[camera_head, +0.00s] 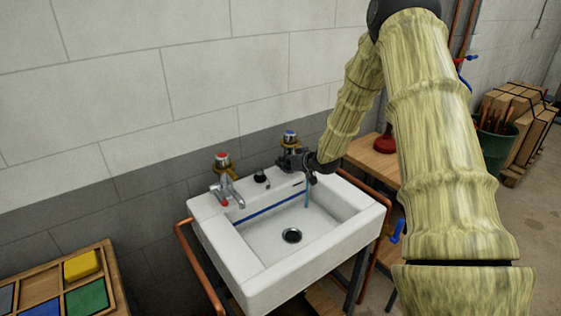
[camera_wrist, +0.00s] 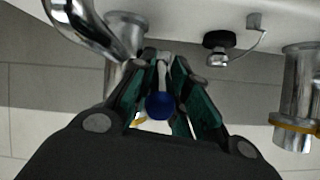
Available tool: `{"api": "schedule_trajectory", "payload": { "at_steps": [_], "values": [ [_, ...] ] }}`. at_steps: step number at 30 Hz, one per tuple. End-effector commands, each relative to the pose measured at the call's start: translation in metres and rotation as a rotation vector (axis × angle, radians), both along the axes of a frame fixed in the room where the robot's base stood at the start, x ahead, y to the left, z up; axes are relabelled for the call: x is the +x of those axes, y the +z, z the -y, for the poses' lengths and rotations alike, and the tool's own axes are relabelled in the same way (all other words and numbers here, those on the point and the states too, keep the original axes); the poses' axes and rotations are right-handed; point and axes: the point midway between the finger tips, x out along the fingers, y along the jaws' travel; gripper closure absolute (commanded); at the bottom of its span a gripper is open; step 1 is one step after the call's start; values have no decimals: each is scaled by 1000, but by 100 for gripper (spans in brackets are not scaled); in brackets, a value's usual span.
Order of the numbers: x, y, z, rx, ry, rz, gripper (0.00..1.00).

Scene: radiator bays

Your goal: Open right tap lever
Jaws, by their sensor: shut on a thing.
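The white sink (camera_head: 260,272) stands against the wall with two chrome taps at its back. The left tap (camera_head: 226,190) has a red-marked lever; a red-topped valve (camera_head: 222,160) is on the wall behind it. The right tap is mostly hidden by my gripper (camera_head: 297,160) in the head view. In the wrist view, my gripper (camera_wrist: 158,95) is shut on the right tap lever (camera_wrist: 162,75), a thin pale rod ending in a blue ball (camera_wrist: 160,105). A thin light-blue vertical streak (camera_head: 307,193), looking like water, drops into the basin below my gripper.
A blue-topped valve (camera_head: 290,137) is on the wall just behind my gripper. A copper-coloured rail (camera_head: 200,268) runs beside the sink. A wooden tray (camera_head: 42,288) with coloured blocks is at lower left. A wooden bench (camera_head: 371,157) with a red object stands to the right.

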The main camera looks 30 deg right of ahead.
Motion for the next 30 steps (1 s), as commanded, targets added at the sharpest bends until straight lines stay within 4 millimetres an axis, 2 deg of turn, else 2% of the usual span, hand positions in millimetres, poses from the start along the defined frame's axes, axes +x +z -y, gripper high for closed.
{"api": "schedule_trajectory", "payload": {
  "at_steps": [12,13,15,30],
  "values": [
    [-3,-3,2,0,-3,-10,100],
    [-3,-3,2,0,-3,-10,79],
    [-3,-3,2,0,-3,-10,72],
    [-4,1,2,0,-2,-4,72]
  ]
}}
